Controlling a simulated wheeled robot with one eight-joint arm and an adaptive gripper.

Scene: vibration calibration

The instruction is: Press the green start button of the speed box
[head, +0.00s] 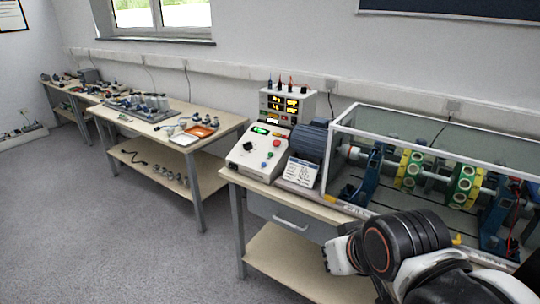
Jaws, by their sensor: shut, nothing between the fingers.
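The speed box (245,160) is a light sloped console at the left end of the near bench. It has a lit green display, a dark knob and a red button (277,142). My arm reaches in from the bottom right, well apart from the box and in front of the bench. My gripper cannot be made out; only arm links show. Nothing covers the box's front panel.
A meter unit (300,104) with amber digits stands behind the box. A blue motor (310,141), a label card (301,172) and a clear-covered shaft rig (440,140) are to its right. Another bench (221,128) stands left. Grey floor (150,240) is free.

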